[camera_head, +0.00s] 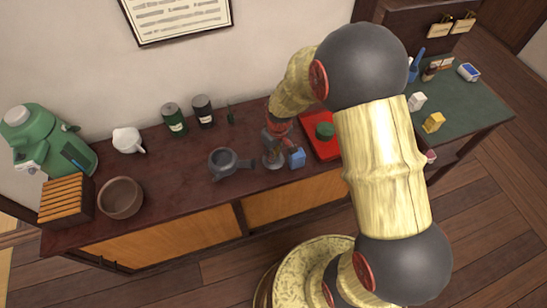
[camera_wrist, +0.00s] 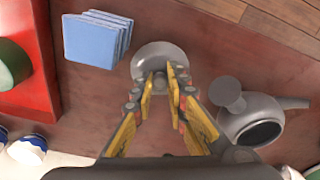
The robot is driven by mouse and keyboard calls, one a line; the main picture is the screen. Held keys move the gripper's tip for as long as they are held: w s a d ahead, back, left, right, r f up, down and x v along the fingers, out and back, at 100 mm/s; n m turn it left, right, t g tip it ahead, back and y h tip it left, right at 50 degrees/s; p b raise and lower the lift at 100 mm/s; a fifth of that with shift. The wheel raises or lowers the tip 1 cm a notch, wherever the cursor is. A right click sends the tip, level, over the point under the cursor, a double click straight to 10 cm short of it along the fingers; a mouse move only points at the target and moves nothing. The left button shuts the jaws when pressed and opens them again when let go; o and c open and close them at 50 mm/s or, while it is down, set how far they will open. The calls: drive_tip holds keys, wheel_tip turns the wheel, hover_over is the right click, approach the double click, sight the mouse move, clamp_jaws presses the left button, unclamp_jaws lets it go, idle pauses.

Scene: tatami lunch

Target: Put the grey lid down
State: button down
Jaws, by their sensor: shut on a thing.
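The grey lid (camera_wrist: 152,58) is a pale round disc under my gripper (camera_wrist: 160,84) in the wrist view. My gripper is shut on it near its middle; the grip point is partly hidden by the fingers. In the head view the lid (camera_head: 272,162) shows below my gripper (camera_head: 275,146), close to the dark wooden counter top (camera_head: 190,192). I cannot tell whether it touches the wood. The grey pot (camera_head: 222,164) stands open, with a side handle, to the left of the lid. In the wrist view the pot (camera_wrist: 240,119) is at the right, apart from the lid.
A stack of blue squares (camera_wrist: 92,40) lies close beside the lid, with a red tray (camera_wrist: 38,95) beyond it bearing a green round thing (camera_head: 325,131). A brown bowl (camera_head: 120,198), dark canisters (camera_head: 203,111) and a white jug (camera_head: 128,140) stand further left. Bare counter lies in front of the pot.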

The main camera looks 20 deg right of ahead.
drive_tip(key=shift+f, duration=0.8)
drive_tip(key=shift+r, duration=0.1)
drive_tip(key=c, duration=2.2)
unclamp_jaws()
drive_tip(key=shift+f, duration=0.2)
drive_tip(key=shift+c, duration=0.2)
drive_tip(key=o, duration=0.5)
